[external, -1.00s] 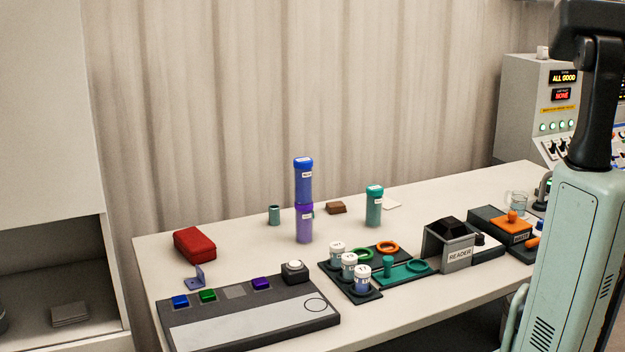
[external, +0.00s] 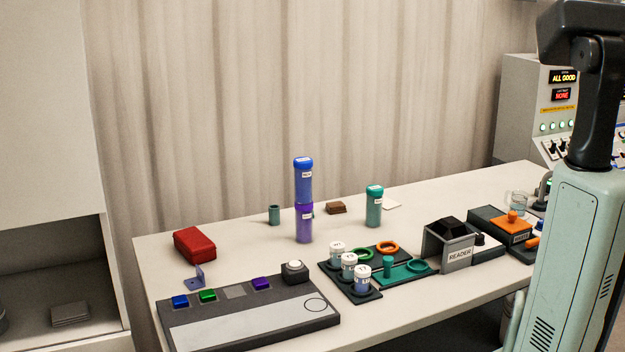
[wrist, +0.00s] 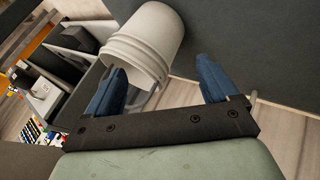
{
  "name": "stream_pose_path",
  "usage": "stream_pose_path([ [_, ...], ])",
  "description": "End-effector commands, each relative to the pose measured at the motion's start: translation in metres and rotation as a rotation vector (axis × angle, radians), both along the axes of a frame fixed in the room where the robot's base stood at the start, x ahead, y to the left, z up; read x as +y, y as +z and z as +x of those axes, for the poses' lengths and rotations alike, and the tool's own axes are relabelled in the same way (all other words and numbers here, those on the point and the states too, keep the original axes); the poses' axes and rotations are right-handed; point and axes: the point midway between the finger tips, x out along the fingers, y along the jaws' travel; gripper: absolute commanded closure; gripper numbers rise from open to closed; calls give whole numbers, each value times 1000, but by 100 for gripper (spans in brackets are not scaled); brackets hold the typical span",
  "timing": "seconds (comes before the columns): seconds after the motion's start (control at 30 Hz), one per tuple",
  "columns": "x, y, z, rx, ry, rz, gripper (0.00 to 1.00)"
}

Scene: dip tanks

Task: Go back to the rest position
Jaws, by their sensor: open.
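My gripper (wrist: 163,88) shows in the wrist view with two blue fingers spread apart and nothing between them. A pale bucket-like container (wrist: 150,40) lies beyond the fingers in that view; its distance is hard to judge. In the external view my arm stands at the right edge, and the gripper is out of frame.
On the table (external: 410,307) stand a blue tube (external: 303,184) atop a purple tube (external: 304,228), a teal tube (external: 374,210), a rack with white-capped vials (external: 348,268), a reader box (external: 448,252), a button panel (external: 250,320) and a red case (external: 194,245).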

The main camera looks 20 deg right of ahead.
Motion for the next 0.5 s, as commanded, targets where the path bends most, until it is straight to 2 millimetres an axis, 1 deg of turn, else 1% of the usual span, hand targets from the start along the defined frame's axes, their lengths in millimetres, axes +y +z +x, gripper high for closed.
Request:
stream_pose_path([
  [0.03, 25, -9, 4, 20, 5, 40, 13],
  [0.1, 54, -20, 7, 47, 4, 93, 13],
  [0.17, 78, -29, 8, 71, 1, 136, 13],
  [0.2, 93, -35, 8, 88, 1, 162, 13],
  [0.27, 116, -42, 8, 114, -2, 200, 13],
  [0.3, 131, -47, 7, 132, -3, 225, 13],
  [0.47, 189, -63, -2, 212, -8, 316, 13],
  [0.5, 204, -67, -5, 234, -11, 338, 13],
])
